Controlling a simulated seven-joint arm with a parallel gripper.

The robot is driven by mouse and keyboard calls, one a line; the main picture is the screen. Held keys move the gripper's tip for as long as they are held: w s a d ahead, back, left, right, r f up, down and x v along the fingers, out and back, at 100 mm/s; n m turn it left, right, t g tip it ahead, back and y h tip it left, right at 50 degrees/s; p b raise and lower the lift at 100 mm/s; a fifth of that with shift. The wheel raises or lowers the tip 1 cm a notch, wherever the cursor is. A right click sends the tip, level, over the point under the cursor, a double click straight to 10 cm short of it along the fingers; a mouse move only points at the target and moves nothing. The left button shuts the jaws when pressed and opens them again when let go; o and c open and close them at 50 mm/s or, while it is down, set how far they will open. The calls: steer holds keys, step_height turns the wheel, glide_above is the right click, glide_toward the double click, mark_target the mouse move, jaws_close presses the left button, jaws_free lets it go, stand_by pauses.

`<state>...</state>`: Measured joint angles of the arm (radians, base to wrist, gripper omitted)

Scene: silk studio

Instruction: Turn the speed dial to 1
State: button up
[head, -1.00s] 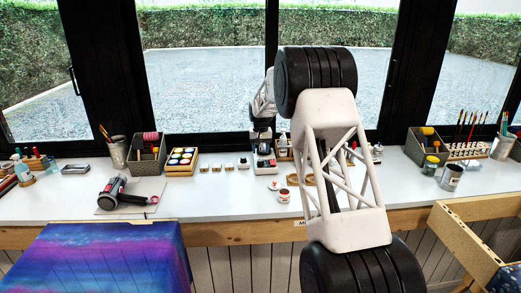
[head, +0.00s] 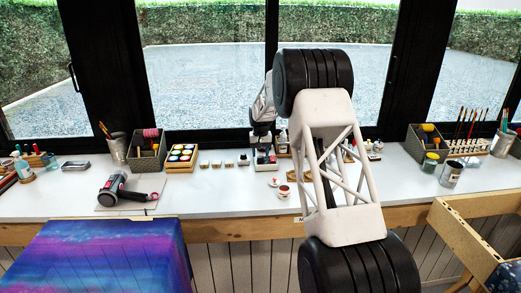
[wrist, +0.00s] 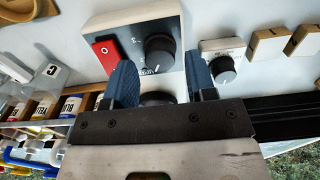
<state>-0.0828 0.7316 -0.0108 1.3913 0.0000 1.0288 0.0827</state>
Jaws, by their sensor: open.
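In the wrist view, a pale-edged control box with a dark face (wrist: 130,40) carries a red switch (wrist: 106,50) marked O, an upper black dial (wrist: 159,50) and a lower black dial (wrist: 157,98). Both dials have a white pointer mark or lettering near them, too small to read. My gripper (wrist: 161,88) is open. Its blue fingers stand on either side of the lower dial, which is partly hidden by the gripper body. I cannot tell whether they touch it. In the head view, my gripper (head: 263,143) is over the box (head: 265,163), mostly hiding it.
A smaller box with a black knob (wrist: 223,68) sits close to the right finger. Labelled bottles (wrist: 45,105) are at the left. In the head view, a paint tray (head: 181,158) and a hand tool (head: 125,190) lie left, with small cups (head: 284,191) in front.

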steer(key=shift+f, duration=0.65)
steer(key=m, duration=0.4)
steer(key=shift+m, duration=1.8)
steer(key=c, duration=0.7)
